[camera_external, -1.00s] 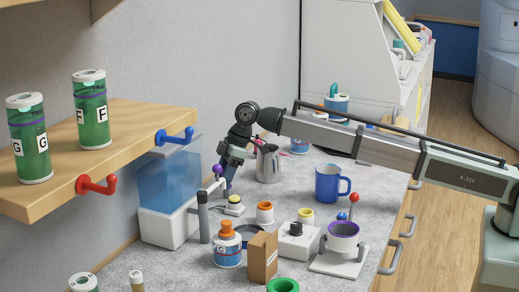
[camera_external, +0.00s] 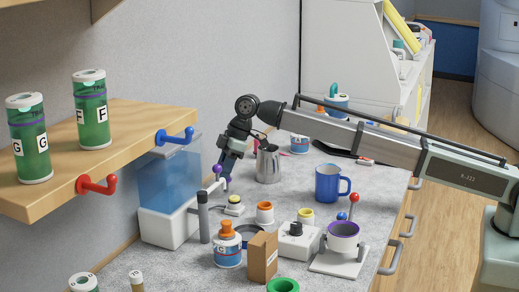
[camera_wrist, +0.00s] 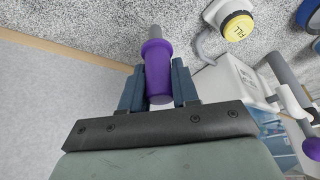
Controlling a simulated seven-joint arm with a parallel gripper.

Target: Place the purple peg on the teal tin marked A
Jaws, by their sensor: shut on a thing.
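The purple peg (camera_wrist: 158,72) is between my gripper's two fingers in the wrist view, with a grey end pointing away from the palm. My gripper (camera_wrist: 158,85) is shut on it. Green tins marked G (camera_external: 30,150) and F (camera_external: 91,115) stand on the wooden shelf.
The fill machine (camera_external: 168,222) has a purple-knobbed lever (camera_external: 218,170) close to my gripper. A metal jug (camera_external: 267,163), a blue mug (camera_external: 328,184) and an orange-capped bottle (camera_external: 227,248) stand on the grey counter. Red (camera_external: 97,184) and blue hooks stick out from the shelf edge.

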